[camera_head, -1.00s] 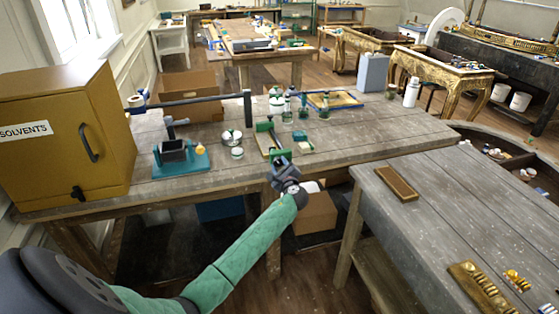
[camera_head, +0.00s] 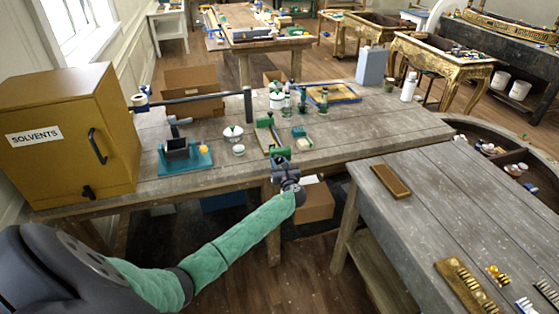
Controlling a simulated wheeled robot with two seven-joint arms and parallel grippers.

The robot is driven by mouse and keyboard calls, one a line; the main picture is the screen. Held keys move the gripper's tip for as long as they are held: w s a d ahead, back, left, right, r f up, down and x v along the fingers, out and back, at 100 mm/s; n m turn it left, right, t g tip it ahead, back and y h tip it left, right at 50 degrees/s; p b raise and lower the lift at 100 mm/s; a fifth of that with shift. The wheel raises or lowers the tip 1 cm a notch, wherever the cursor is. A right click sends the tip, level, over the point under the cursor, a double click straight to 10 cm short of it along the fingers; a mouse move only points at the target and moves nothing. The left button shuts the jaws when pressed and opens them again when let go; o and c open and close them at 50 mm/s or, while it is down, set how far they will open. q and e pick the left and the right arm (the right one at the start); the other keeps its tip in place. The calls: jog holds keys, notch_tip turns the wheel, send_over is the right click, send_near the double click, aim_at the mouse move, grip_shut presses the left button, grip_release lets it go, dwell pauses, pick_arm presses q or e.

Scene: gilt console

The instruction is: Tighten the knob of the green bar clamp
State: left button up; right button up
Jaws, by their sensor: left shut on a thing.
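The green bar clamp (camera_head: 271,133) lies near the front edge of the wooden bench (camera_head: 340,150), with a metal bar and a green jaw at each end. My left gripper (camera_head: 280,160) is at the clamp's near end, over the bench's front edge. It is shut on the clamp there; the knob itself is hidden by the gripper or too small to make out. My left arm, in a green sleeve, reaches up from the lower left. My right gripper is not in view.
A teal-based vise (camera_head: 184,156), a small jar (camera_head: 238,150) and a metal pot (camera_head: 233,133) stand left of the clamp. Green bottles (camera_head: 287,105) stand behind it. A yellow solvents cabinet (camera_head: 70,135) fills the bench's left end.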

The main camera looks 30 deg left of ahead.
pick_arm(q)
jog(key=m+p, duration=0.1)
jog(key=m, duration=0.1)
jog(key=shift+d+f+m, duration=0.1)
jog(key=shift+m, duration=0.3)
jog(key=shift+f+m, duration=0.1)
jog(key=shift+m, duration=2)
